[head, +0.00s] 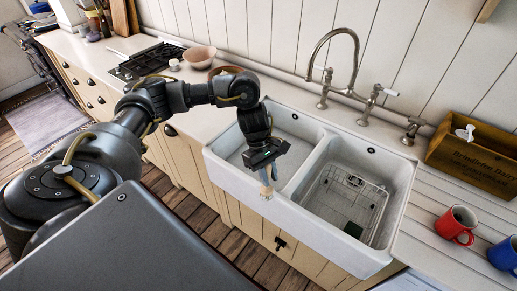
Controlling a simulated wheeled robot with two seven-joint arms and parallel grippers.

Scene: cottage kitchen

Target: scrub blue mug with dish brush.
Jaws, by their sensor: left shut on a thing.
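The blue mug (505,254) stands on the grooved drainboard at the far right, partly cut off by the picture edge. My left gripper (266,162) is over the front of the double sink, near its divider, and points down. It is shut on what looks like the dish brush (266,184), whose pale lower end hangs below the fingers. The upper part of the brush is hidden by the gripper. The brush is well to the left of the blue mug. My right gripper is not in view.
A red mug (456,224) stands just left of the blue mug. The white sink (245,181) has a wire rack (345,205) in its right basin. A tall tap (356,52) rises behind it. A wooden crate (476,162) stands at the back right. The drainboard's left part is clear.

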